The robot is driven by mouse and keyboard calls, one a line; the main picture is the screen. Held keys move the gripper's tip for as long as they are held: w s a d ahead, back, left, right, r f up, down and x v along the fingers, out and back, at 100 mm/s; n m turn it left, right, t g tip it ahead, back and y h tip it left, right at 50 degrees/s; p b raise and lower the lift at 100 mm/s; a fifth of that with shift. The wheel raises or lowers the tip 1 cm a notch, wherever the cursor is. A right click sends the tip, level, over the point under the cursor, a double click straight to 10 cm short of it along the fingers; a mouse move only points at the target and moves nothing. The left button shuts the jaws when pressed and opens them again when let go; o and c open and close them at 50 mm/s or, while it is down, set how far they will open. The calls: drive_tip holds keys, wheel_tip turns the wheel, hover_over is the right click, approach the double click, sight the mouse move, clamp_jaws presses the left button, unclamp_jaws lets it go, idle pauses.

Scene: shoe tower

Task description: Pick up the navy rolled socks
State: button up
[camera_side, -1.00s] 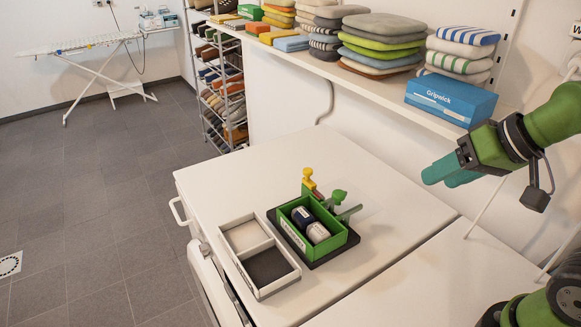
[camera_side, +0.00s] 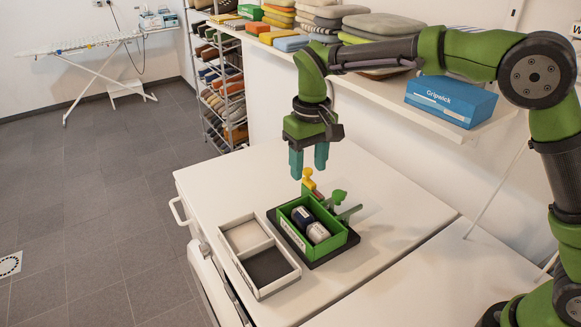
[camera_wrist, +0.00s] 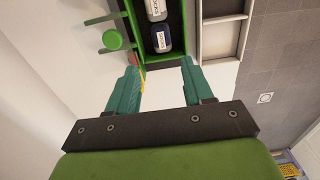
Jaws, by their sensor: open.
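The navy rolled socks (camera_side: 301,214), with a white label band, lie in a green box (camera_side: 294,240). They also show in the wrist view (camera_wrist: 162,45) at top centre. A grey roll (camera_side: 317,232) lies beside them in the same box; in the wrist view it is at the top edge (camera_wrist: 156,9). My gripper (camera_side: 308,172) is open and empty, fingers pointing down, above the table and toward the far side of the box. In the wrist view its teal fingers (camera_wrist: 159,66) are spread, with the socks beyond the tips.
A white two-compartment tray (camera_side: 272,287) sits left of the box. The white table top (camera_side: 386,197) is clear on the right. A shelf with folded textiles and a blue box (camera_side: 450,101) runs behind.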

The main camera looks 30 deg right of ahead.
drive_tip(key=r, duration=0.1)
approach(303, 213)
wheel_tip(303, 213, down, 5)
drive_tip(key=shift+s+d+f, duration=0.1)
drive_tip(key=shift+w+f, duration=0.1)
drive_tip(key=shift+f, duration=1.2)
drive_tip(key=shift+w+f, duration=0.15)
drive_tip(key=shift+f, duration=1.2)
drive_tip(key=c, duration=0.7)
